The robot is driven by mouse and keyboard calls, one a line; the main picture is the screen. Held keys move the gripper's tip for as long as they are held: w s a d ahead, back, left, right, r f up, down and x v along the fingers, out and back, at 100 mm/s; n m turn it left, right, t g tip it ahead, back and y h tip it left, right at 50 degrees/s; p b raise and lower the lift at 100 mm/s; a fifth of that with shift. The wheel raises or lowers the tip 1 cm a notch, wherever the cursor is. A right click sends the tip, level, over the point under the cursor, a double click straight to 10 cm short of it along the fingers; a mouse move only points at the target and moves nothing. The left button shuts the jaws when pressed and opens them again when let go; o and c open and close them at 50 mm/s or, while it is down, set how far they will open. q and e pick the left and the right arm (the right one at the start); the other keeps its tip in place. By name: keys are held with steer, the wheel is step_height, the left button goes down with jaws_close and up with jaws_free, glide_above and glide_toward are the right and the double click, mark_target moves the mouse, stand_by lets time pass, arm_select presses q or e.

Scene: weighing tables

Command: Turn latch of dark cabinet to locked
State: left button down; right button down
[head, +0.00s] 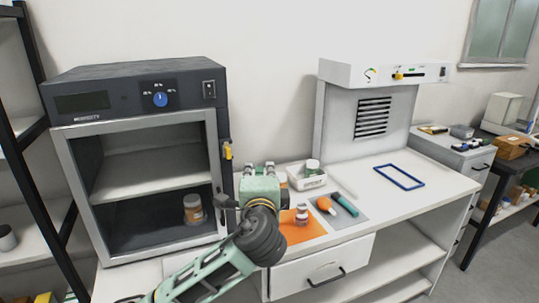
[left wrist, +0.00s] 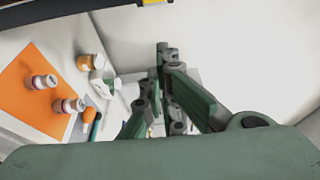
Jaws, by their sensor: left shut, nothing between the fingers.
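The dark cabinet (head: 140,78) stands at the left in the head view, with a light-framed front and a jar (head: 193,208) on its lower level. Its yellow latch (head: 227,150) sits on the dark strip at the right edge of the front. The latch looks roughly upright, but its exact setting is too small to read. My left gripper (head: 262,170) is just right of and below the latch, apart from it. In the left wrist view the fingers (left wrist: 166,55) are together and empty. A yellow piece (left wrist: 152,2), probably the latch, shows at the top edge. My right gripper is not in view.
A white bench (head: 425,190) under a hood (head: 345,75) stands right of the cabinet. It bears an orange mat (head: 290,232), small bottles, a white bin (head: 307,182) and a blue frame (head: 400,177). A dark shelf rack (head: 25,150) borders the cabinet on the left.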

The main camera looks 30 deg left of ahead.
mark_target(228, 153)
arm_select(q)
steer(key=w+a+p, duration=0.5)
steer(key=a, duration=0.2)
steer(key=shift+w+a+r, duration=0.15)
steer(key=shift+w+a, duration=0.15)
steer(key=shift+a, duration=0.05)
stand_by(0.4)
